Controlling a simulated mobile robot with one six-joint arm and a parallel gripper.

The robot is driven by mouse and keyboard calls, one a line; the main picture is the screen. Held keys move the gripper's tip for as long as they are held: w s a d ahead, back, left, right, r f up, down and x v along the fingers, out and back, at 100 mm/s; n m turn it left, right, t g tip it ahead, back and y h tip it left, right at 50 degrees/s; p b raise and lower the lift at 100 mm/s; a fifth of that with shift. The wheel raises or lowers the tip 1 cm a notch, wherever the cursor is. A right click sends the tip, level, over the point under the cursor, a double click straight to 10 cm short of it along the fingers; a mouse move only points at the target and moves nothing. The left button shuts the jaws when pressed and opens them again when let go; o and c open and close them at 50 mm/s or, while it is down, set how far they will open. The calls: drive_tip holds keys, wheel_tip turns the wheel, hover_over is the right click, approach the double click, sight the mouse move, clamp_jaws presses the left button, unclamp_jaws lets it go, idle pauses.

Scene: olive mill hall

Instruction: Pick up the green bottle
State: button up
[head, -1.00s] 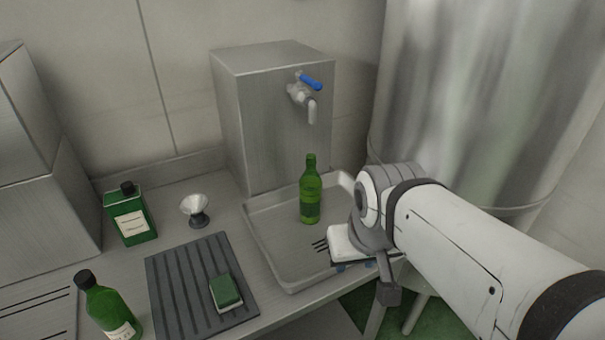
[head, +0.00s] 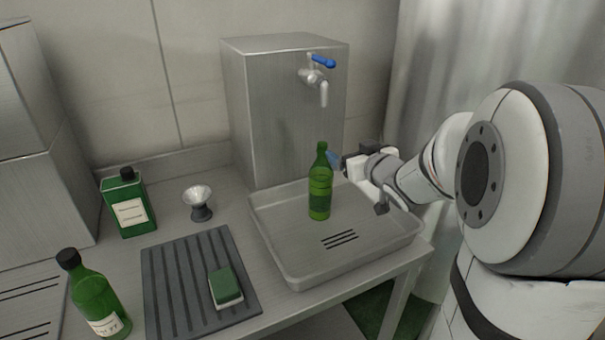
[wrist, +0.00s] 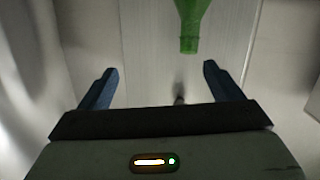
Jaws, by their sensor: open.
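The green bottle (head: 320,184) stands upright in the metal drip tray (head: 268,247), in front of the steel tank's tap. It has no cap that I can see. My gripper (head: 338,160) is just right of and behind the bottle's neck in the head view, its fingers partly hidden. In the wrist view, my gripper (wrist: 160,85) has its two blue fingers apart with nothing between them. The neck of the green bottle (wrist: 189,28) lies beyond the fingertips, near the top edge and right of centre.
A steel tank (head: 280,115) with a blue-handled tap (head: 316,75) stands behind the tray. To the left are a labelled green canister (head: 128,205), a small metal funnel (head: 198,203), a ribbed mat (head: 180,285) with a green sponge (head: 225,287), and a capped green bottle (head: 97,300).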

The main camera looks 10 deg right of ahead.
wheel_tip(320, 180, down, 2)
drive_tip(key=w+a+f+n+y+b, duration=0.1)
drive_tip(key=n+y, duration=0.1)
drive_tip(key=y, duration=0.2)
drive_tip(key=y+b, duration=0.1)
drive_tip(key=y, duration=0.1)
approach(321, 174)
drive_tip(key=w+f, duration=0.1)
drive_tip(key=w, duration=0.2)
drive_tip(key=w+f, duration=0.1)
drive_tip(key=w, duration=0.1)
drive_tip(key=shift+a+f, duration=0.4)
drive_tip(key=shift+w+a+r+n, duration=0.2)
drive_tip(key=shift+w+r+n, duration=0.05)
drive_tip(key=shift+w+n, duration=0.1)
drive_tip(key=p+x, duration=0.1)
drive_tip(key=x, duration=0.5)
drive_tip(key=shift+w+a, duration=0.15)
drive_tip(key=shift+w, duration=0.1)
drive_tip(key=shift+c, duration=0.3)
drive_tip(key=c, duration=1.5)
drive_tip(key=shift+r, duration=0.1)
drive_tip(key=shift+c, duration=0.9)
